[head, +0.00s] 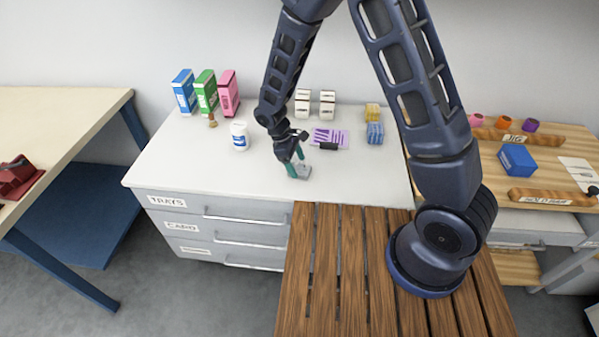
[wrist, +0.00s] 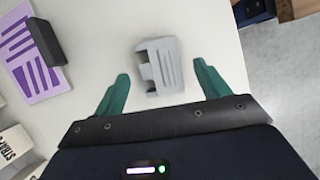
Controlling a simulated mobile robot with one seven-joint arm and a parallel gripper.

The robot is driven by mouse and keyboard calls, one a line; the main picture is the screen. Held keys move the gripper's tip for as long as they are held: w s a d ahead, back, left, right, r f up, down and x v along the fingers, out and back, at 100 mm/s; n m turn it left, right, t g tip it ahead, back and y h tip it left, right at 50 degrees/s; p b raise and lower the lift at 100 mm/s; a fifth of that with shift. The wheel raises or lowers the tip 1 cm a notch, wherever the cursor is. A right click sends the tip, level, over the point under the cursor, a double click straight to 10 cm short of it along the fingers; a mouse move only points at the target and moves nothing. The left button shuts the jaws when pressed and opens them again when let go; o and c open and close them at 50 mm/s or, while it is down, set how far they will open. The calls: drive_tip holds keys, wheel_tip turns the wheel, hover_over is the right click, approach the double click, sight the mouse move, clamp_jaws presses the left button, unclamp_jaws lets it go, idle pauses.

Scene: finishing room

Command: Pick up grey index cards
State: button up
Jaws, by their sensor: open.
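The grey index cards (head: 304,172) lie on the white top of the drawer cabinet, near its front edge. In the wrist view the grey index cards (wrist: 161,66) show as a small grey block with lighter stripes, between and just beyond the fingertips. My gripper (head: 298,168) is low over the worktop with its green fingers at the cards. In the wrist view my gripper (wrist: 160,76) is open, with one finger on each side of the cards and a gap to both. The fingers partly hide the cards in the head view.
A purple striped sheet (head: 322,137) with a black block (head: 329,146) lies behind the cards. A white jar (head: 240,136) stands to the left. Blue, green and pink boxes (head: 206,92) stand at the back left. A slatted wooden surface (head: 340,270) lies in front.

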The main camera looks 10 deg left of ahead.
drive_tip(key=shift+x, duration=0.9)
drive_tip(key=c, duration=1.1)
drive_tip(key=shift+o, duration=0.2)
drive_tip(key=shift+a+r, duration=0.1)
drive_tip(key=shift+r, duration=0.05)
